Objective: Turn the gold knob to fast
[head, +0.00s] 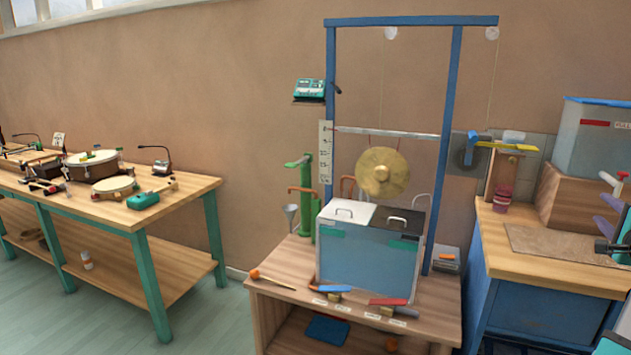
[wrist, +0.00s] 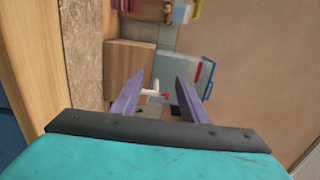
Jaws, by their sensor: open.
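I cannot make out a gold knob with a fast marking in either view. A small teal box (head: 309,88) sits on the wall beside the blue frame, and another teal box (head: 152,196) lies on the left bench; any knob on them is too small to tell. My gripper (head: 612,213) is at the right edge of the head view, above the right-hand counter. Its purple fingers (wrist: 160,84) stand apart in the wrist view, with nothing held between them. A white tap with a red handle (wrist: 154,89) shows beyond the fingers.
A gold gong (head: 382,172) hangs in the blue frame (head: 448,130) over a tank (head: 365,262) on a wooden stand. Drums (head: 92,166) crowd the left bench. A wooden block (head: 580,200) bears a blue-lidded tank (head: 598,135) near my gripper. Floor shows between bench and stand.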

